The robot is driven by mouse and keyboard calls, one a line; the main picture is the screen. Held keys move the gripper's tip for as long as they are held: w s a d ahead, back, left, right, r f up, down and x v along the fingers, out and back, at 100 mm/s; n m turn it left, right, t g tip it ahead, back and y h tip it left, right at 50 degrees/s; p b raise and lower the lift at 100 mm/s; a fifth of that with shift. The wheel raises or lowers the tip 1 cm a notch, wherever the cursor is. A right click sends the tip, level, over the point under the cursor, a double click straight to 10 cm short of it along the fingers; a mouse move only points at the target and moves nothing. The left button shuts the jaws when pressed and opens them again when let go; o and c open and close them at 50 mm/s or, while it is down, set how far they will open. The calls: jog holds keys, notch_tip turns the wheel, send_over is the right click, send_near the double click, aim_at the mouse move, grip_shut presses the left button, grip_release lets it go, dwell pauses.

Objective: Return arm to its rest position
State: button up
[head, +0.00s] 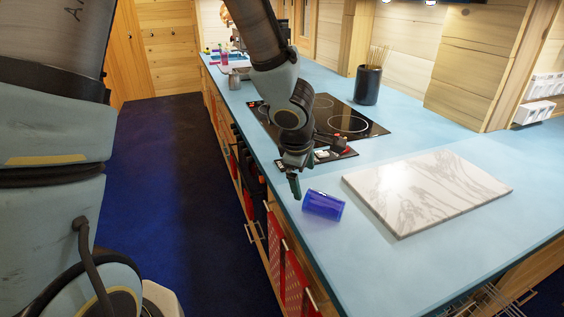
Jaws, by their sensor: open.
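My gripper (294,182) shows in the head view at the end of my arm, over the front edge of the light blue counter (400,268). It points down and looks empty; its two fingers overlap from this angle. A blue see-through cup (323,205) lies on its side on the counter, just right of and below the gripper. The gripper and cup look apart, though close. My arm comes down from the top of the view, in front of part of the cooktop.
A black cooktop (345,124) lies behind the gripper. A white marbled board (428,192) lies right of the cup. A dark utensil holder (367,85) stands at the back. Cabinets with red towels (290,283) run below the counter edge. The dark blue floor (178,190) at left is clear.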

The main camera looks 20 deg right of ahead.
jog(key=shift+w, duration=0.1)
jog(key=w+a+r+m+b, duration=0.2)
jog(key=w+a+m+b, duration=0.15)
jog(key=w+a, duration=0.55)
jog(key=s+a+f+m+y+b, duration=0.1)
jog(key=s+a+m, duration=0.2)
jog(key=a, duration=1)
jog(key=s+a+m+g+y+b, duration=0.1)
jog(key=s+a+m+y, duration=0.1)
jog(key=a, duration=1.1)
jog(key=shift+s+f+m, duration=0.35)
jog(key=shift+s+m, duration=0.2)
jog(key=shift+s, duration=0.1)
